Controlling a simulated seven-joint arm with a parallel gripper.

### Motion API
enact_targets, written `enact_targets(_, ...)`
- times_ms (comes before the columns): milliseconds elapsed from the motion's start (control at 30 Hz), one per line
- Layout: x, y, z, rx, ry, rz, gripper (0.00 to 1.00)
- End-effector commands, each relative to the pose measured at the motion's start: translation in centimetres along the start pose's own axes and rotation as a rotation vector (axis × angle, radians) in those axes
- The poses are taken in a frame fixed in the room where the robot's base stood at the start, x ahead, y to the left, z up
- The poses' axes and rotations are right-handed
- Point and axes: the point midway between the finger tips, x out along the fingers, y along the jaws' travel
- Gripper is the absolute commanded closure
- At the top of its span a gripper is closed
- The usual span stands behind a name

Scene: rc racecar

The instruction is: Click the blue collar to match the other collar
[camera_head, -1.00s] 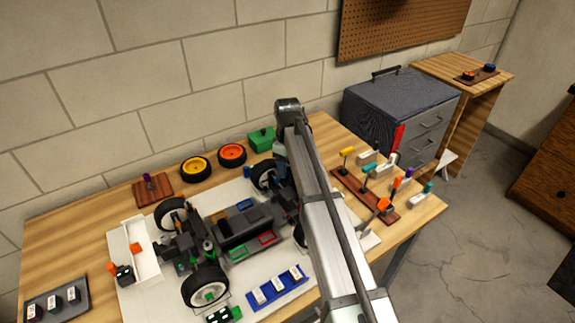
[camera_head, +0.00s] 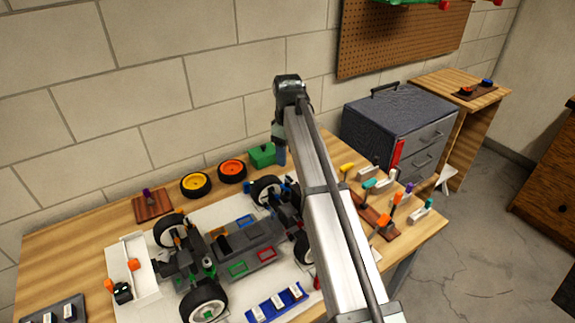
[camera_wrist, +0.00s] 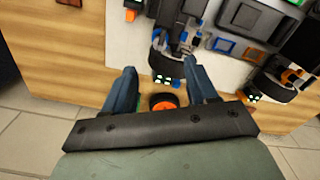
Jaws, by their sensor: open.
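The black and grey RC car (camera_head: 238,243) stands on a white mat on the workbench. Small blue parts show near its far-right wheel (camera_head: 267,190); in the wrist view a small blue part (camera_wrist: 197,38) sits beside the car's grey end structure. I cannot tell which blue part is the collar or how it is set against the other collar. My gripper (camera_wrist: 160,66) is open, its dark blue fingers apart, with a black car tyre (camera_wrist: 165,66) showing between them. In the head view my arm hides much of my gripper (camera_head: 281,155) and part of the car.
Yellow (camera_head: 195,184) and orange (camera_head: 232,171) wheels and a green box (camera_head: 262,155) lie along the back of the bench. Tools with coloured handles stand in a wooden rack (camera_head: 378,222) at right. A blue tray (camera_head: 278,304) lies in front of the car. A grey cabinet (camera_head: 385,120) stands behind.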

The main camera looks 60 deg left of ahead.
Motion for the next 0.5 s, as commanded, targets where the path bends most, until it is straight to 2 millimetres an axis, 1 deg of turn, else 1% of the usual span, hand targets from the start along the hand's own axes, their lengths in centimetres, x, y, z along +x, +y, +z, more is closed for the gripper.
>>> enact_targets(33, -0.7, 0.1, -0.1, 0.0, 0.0, 0.0, 0.43)
enact_targets(200, -1.9, 0.0, 0.0, 0.0, 0.0, 0.0, 0.43)
enact_targets(500, -2.3, 0.0, 0.0, 0.0, 0.0, 0.0, 0.43)
